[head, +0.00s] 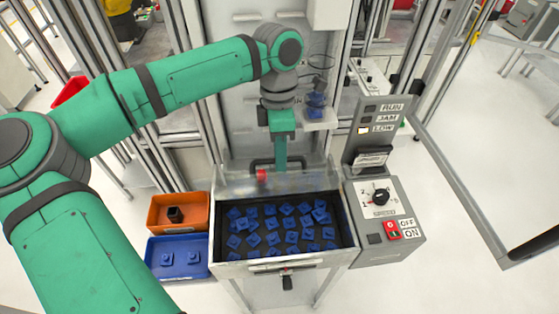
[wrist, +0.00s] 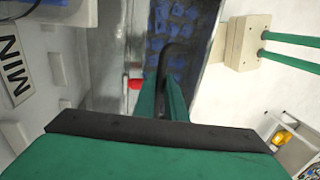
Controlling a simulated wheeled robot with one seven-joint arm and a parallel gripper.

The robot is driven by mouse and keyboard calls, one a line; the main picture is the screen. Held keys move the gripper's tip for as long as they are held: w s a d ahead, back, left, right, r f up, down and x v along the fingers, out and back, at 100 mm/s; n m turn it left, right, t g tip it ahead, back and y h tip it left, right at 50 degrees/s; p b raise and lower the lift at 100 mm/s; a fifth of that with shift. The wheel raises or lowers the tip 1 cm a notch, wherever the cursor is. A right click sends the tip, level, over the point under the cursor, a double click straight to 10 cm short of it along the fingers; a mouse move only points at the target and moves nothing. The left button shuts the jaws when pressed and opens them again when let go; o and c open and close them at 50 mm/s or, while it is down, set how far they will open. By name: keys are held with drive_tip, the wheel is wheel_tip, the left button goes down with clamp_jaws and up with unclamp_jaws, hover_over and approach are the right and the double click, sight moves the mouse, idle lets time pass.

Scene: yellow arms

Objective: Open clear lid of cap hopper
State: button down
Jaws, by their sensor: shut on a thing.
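The cap hopper (head: 283,262) is a metal bin on legs, full of blue caps (head: 275,225). Its clear lid (head: 305,181) stands tilted up at the back of the bin, and the front of the opening is uncovered. The lid's black handle (head: 262,163) runs along its upper edge. My gripper (head: 279,163) reaches down from above and is shut on the handle. The wrist view shows the green fingers (wrist: 164,98) at the dark handle (wrist: 166,56), with blue caps beyond. The lid's exact angle is hard to tell.
An orange bin (head: 180,198) and a blue bin (head: 150,258) sit left of the hopper. A control box (head: 385,222) with a knob and an OFF/ON switch is at its right, below a RUN/JAM/LOW panel (head: 377,125). A red knob (head: 262,175) is beside the handle.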

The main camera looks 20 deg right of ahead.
drive_tip(key=shift+w+a+f, duration=0.1)
drive_tip(key=shift+w+a, duration=0.05)
drive_tip(key=c, duration=1.8)
unclamp_jaws()
drive_tip(key=r, duration=0.4)
drive_tip(key=w+r, duration=0.1)
drive_tip(key=r, duration=0.3)
drive_tip(key=w+d+r, duration=0.1)
drive_tip(key=r, duration=0.3)
drive_tip(key=shift+w, duration=0.1)
drive_tip(key=shift+f, duration=0.1)
